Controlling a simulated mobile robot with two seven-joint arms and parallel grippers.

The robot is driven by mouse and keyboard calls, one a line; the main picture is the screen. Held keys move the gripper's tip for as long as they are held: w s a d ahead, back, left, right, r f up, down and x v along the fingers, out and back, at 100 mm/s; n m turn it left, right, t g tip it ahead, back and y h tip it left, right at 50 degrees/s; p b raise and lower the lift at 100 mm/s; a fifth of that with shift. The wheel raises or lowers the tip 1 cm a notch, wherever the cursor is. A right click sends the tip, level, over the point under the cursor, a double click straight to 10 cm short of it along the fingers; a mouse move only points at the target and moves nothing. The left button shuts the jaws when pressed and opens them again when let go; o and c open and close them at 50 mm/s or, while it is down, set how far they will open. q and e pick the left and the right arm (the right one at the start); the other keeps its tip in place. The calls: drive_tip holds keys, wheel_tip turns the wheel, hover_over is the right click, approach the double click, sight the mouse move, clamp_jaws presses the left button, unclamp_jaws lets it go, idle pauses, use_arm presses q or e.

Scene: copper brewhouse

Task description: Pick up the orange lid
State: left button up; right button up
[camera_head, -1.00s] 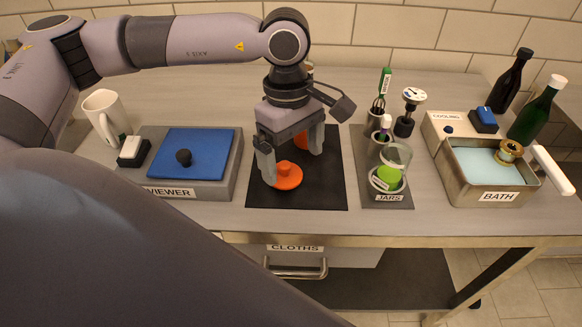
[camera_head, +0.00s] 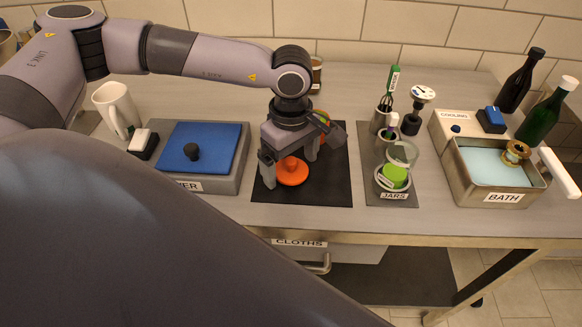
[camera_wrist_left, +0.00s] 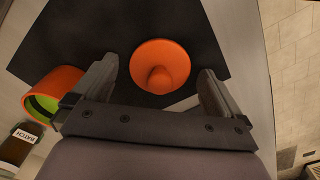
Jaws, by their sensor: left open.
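The orange lid (camera_head: 292,172) lies on the black mat (camera_head: 325,192), with its round knob facing up. My left gripper (camera_head: 290,168) is open above the mat with one finger on each side of the lid. In the left wrist view the lid (camera_wrist_left: 160,62) shows between and just beyond the two fingertips (camera_wrist_left: 158,78), and nothing is held. I cannot tell whether a finger touches the lid. An orange jar (camera_wrist_left: 52,92) with green inside stands at the mat's edge in the wrist view. My right gripper is not in view.
A blue-topped viewer (camera_head: 215,150) is left of the mat. A jar labelled BATCH (camera_wrist_left: 20,140) shows in the wrist view. The counter's front strip is clear.

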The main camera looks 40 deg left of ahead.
use_arm(q)
drive_tip(key=c, duration=1.3)
drive_tip(key=shift+r, duration=0.1)
drive_tip(key=shift+c, duration=0.2)
